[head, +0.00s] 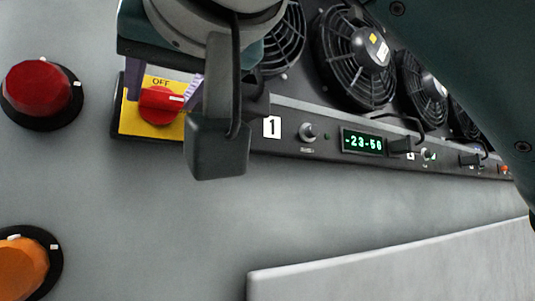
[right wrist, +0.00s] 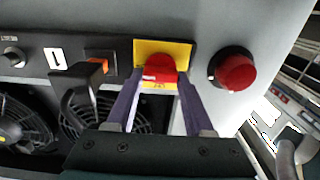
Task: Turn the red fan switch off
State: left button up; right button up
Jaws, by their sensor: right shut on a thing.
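The red fan switch (head: 158,106) is a rotary knob on a yellow plate (head: 150,132) with "OFF" printed at its top. In the head view its white mark points right, away from the OFF label. It also shows in the right wrist view (right wrist: 160,66). My right gripper (head: 163,93) comes down from above, with one purple finger on each side of the knob. It is shut on the knob; the right wrist view (right wrist: 161,78) shows both fingertips beside it. My left gripper is not in view.
A large red knob (head: 38,88) and an orange knob (head: 22,268) stick out at the left. Black fans (head: 352,55) line the top behind a strip with a green display (head: 362,142) and a small knob (head: 307,132). A black handle (right wrist: 80,96) stands beside my right gripper.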

grip_shut()
